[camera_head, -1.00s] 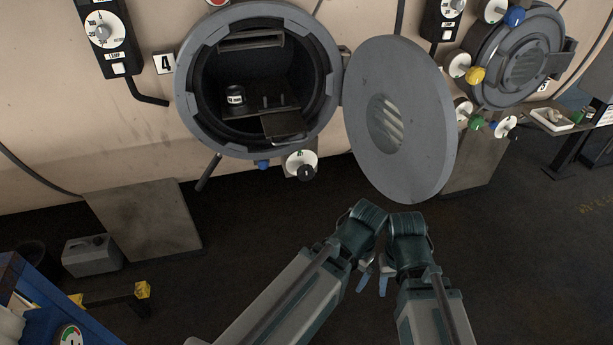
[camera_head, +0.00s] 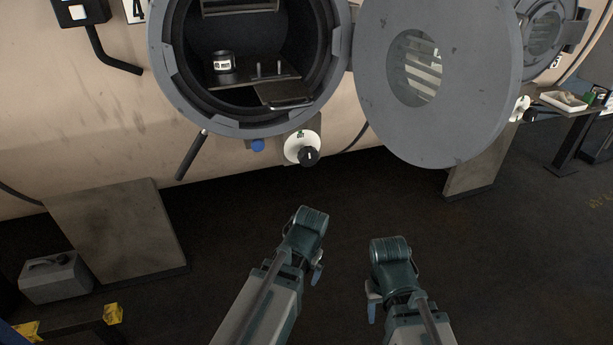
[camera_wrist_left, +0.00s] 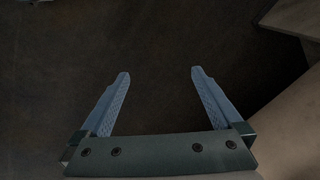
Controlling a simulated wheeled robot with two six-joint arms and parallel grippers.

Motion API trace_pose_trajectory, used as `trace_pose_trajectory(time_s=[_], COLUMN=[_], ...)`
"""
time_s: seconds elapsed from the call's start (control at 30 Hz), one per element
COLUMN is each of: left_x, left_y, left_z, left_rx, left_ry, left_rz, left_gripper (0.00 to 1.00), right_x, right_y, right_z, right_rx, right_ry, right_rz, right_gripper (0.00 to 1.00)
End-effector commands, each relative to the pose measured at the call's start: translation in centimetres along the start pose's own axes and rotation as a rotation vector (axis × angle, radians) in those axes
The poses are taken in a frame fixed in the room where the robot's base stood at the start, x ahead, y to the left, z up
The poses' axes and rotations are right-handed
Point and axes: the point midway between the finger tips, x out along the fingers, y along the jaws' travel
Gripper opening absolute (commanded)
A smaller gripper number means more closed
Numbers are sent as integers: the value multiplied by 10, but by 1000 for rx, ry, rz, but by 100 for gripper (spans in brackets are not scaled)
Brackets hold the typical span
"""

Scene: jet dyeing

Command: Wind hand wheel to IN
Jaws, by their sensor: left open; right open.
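The hand wheel (camera_head: 297,141) is a white disc with a black knob, below the open round door port in the head view. Small lettering near its top is too small to read surely. My left gripper (camera_head: 317,274) is below the wheel and apart from it, pointing down. In the left wrist view the left gripper (camera_wrist_left: 160,73) is open, with nothing between its two blue fingers. My right gripper (camera_head: 372,306) is lower and further right, away from the wheel; its fingers are partly hidden by the wrist.
The open grey door (camera_head: 470,100) hangs right of the port. A black cylinder with a label (camera_head: 222,66) stands inside the port. A blue knob (camera_head: 257,145) and a dark bar (camera_head: 191,155) are left of the wheel.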

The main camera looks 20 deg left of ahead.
Motion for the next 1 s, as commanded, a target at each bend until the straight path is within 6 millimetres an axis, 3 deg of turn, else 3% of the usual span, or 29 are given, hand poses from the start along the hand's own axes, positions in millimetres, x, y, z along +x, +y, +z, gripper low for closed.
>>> trace_pose_trajectory(time_s=[0.03, 0.13, 0.27, 0.37, 0.5, 0.7, 0.83, 1.0], left_x=[24, 43, 34, 15, -28, -98, -128, -143], left_y=[-7, -32, -63, -80, -92, -78, -63, -53], left_z=[-4, -17, -42, -66, -107, -162, -183, -193], left_rx=[35, 193, 492, 742, 1141, 1639, 1812, 1897], left_ry=[12, 37, 35, 0, -123, -442, -631, -751], left_rz=[-37, -169, -396, -583, -884, -1293, -1453, -1534], left_gripper=[100, 100, 100, 100, 100, 100, 100, 100], right_x=[24, 46, 52, 52, 52, 51, 52, 52], right_y=[-2, -4, -5, -5, -5, -5, -5, -5], right_z=[-1, -3, -3, -3, -3, -3, -3, -3], right_rx=[0, 0, 0, 0, 0, 0, 0, 0], right_ry=[0, 0, 0, 0, 0, 0, 0, 0], right_rz=[0, 1, 1, 1, 1, 1, 1, 1], right_gripper=[50, 50, 50, 50, 50, 50, 50, 50])
